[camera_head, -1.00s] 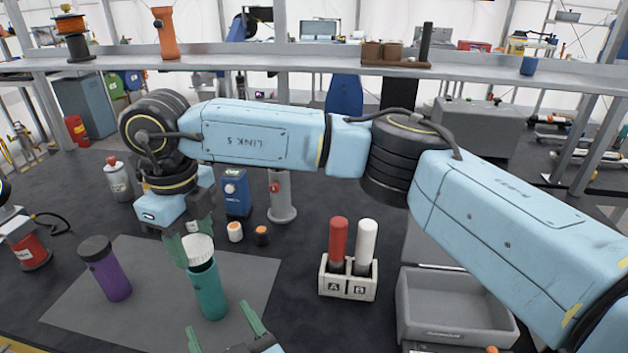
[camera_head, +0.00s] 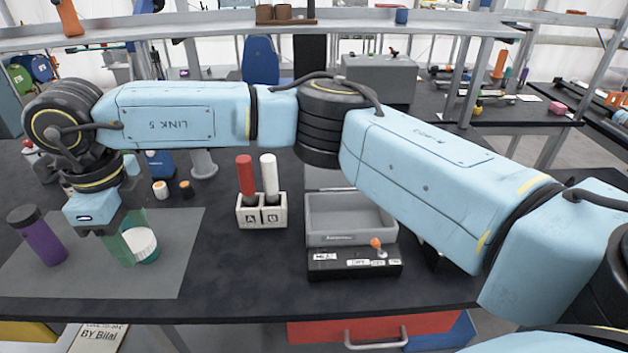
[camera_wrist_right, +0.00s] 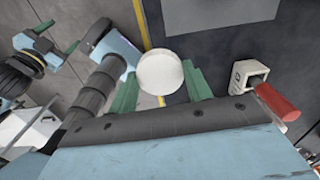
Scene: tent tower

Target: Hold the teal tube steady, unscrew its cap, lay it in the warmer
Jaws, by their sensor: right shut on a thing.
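The teal tube (camera_head: 152,257) is over the grey mat at the left in the head view, mostly hidden by my right gripper. Its white cap (camera_head: 141,241) is on that end and faces the camera; it also shows round in the right wrist view (camera_wrist_right: 160,72). My right gripper (camera_head: 122,250) is shut on the tube, its green fingers on either side near the cap. I cannot tell whether the tube touches the mat. My left gripper (camera_wrist_right: 55,42) shows only in the right wrist view, apart from the tube, fingers spread and empty. No warmer can be identified for certain.
A purple tube (camera_head: 42,238) stands left of my right gripper. A white A/B rack (camera_head: 261,222) holds a red and a white tube. A grey bin (camera_head: 322,239) and a black labelled box with an orange-topped lever (camera_head: 350,268) are right of it. The mat's front (camera_head: 100,285) is clear.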

